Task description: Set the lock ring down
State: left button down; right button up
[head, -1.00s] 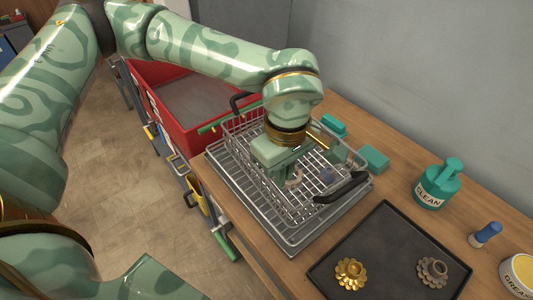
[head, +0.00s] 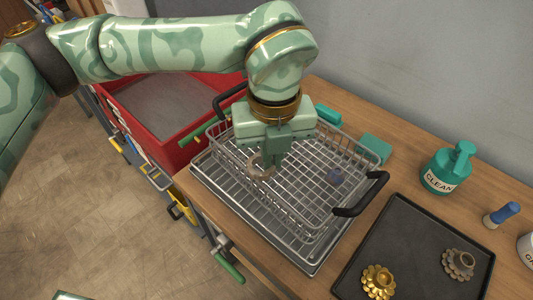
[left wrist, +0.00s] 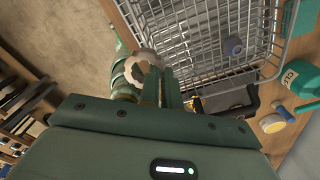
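The lock ring (head: 258,169), a greyish notched ring, hangs at the fingertips of my left gripper (head: 271,163) in the head view. It also shows in the left wrist view (left wrist: 139,64), beside the fingers. The left gripper's fingers are close together and shut on the ring's rim. Gripper and ring are over the left part of the wire basket (head: 310,222); the exact height above the basket floor is hard to tell.
A small blue-purple part (head: 335,177) lies in the basket. A red bin (head: 160,120) is at left. Much of the basket floor is free.

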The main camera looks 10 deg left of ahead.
pick_arm(q)
jog(key=w+a+f, duration=0.1)
jog(key=w+f, duration=0.2)
jog(key=w+a+f+b, duration=0.1)
jog(key=w+a+f, duration=0.1)
jog(key=w, duration=0.2)
jog(key=w+a+f+b, duration=0.1)
jog(key=w+f, duration=0.2)
jog(key=w, duration=0.1)
jog(key=shift+a+f, duration=0.35)
jog(key=f, duration=0.1)
jog(key=f+b, duration=0.1)
jog(key=f, duration=0.1)
jog(key=shift+w+a+f+b, duration=0.1)
jog(key=shift+w+f+b, duration=0.15)
jog(key=shift+b, duration=0.05)
jog(key=shift+f, duration=0.25)
jog(key=shift+w, duration=0.1)
jog(key=shift+r, duration=0.1)
pick_arm(e)
jog(key=f, duration=0.1)
jog(key=s+f, duration=0.1)
jog(key=f, duration=0.1)
jog(key=shift+s+f, duration=0.2)
jog(key=shift+f, duration=0.1)
pick_arm(q)
jog(key=c, duration=1.6)
grip_release()
